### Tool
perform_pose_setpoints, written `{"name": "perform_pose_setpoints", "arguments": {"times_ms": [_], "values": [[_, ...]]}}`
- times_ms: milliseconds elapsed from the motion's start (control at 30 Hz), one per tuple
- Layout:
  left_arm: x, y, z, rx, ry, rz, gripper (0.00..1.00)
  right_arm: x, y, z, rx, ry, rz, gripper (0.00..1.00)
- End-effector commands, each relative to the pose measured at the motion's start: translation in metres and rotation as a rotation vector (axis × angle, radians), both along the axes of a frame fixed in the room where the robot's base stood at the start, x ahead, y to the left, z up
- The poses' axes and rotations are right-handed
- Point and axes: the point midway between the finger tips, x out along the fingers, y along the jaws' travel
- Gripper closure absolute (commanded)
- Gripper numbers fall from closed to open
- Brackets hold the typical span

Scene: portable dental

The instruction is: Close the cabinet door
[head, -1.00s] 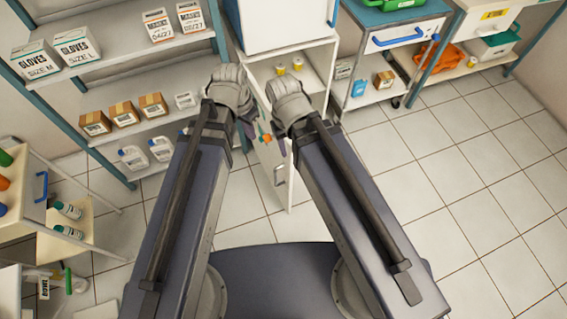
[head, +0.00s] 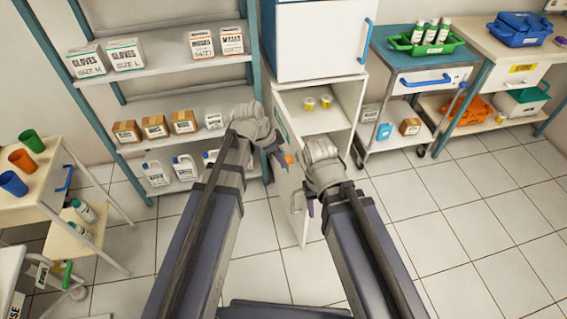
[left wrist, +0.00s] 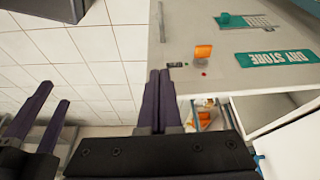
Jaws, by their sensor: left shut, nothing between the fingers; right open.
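The white cabinet (head: 345,88) stands in the middle of the head view with its lower door (head: 292,185) swung open toward me. The door's face with a green DRY STORE label (left wrist: 274,58), an orange piece (left wrist: 203,51) and a handle (left wrist: 161,20) fills the upper right of the left wrist view. My left gripper (head: 280,157) is shut and empty, close beside the door; its fingertips (left wrist: 160,72) overlap the door's edge in the left wrist view, and contact cannot be told. My right gripper (head: 308,203) is open, near the door's handle side; it also shows in the left wrist view (left wrist: 52,92).
Inside the cabinet are yellow-lidded jars (head: 309,103). A shelf rack (head: 160,72) with boxes and jugs stands left, a trolley (head: 425,75) right. A cup table (head: 45,185) is at far left. The tiled floor (head: 440,220) at right is clear.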

Motion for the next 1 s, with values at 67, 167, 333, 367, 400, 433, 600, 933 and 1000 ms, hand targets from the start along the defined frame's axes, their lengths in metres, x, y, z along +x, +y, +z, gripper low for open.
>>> {"name": "perform_pose_setpoints", "arguments": {"times_ms": [67,167,333,367,400,433,600,933,1000], "values": [[0.003,-0.005,-0.020,0.000,-0.001,-0.002,1.00,0.000,0.000,-0.020,0.000,0.000,0.000,0.50],[0.005,-0.010,-0.034,0.000,0.000,-0.001,1.00,0.000,0.000,-0.034,0.000,0.000,0.000,0.50],[0.009,-0.019,-0.057,0.001,0.001,-0.001,1.00,0.000,0.000,-0.057,0.000,0.000,0.000,0.50],[0.009,-0.020,-0.061,0.001,0.001,-0.001,1.00,0.000,0.000,-0.061,0.000,0.000,0.000,0.50],[0.010,-0.022,-0.066,0.001,0.001,-0.001,1.00,0.000,0.000,-0.066,0.000,0.000,0.000,0.50],[0.011,-0.023,-0.069,0.001,0.001,-0.001,1.00,0.000,0.000,-0.069,0.000,0.000,0.000,0.50],[0.020,-0.043,-0.066,0.001,0.001,-0.002,1.00,0.000,0.000,-0.066,0.000,0.000,0.000,0.50],[0.027,-0.060,-0.066,0.001,0.001,0.001,1.00,0.000,0.000,-0.066,0.000,0.000,0.000,0.50],[0.027,-0.061,-0.066,0.001,0.001,0.001,1.00,0.000,0.000,-0.066,0.000,0.000,0.000,0.50]]}}
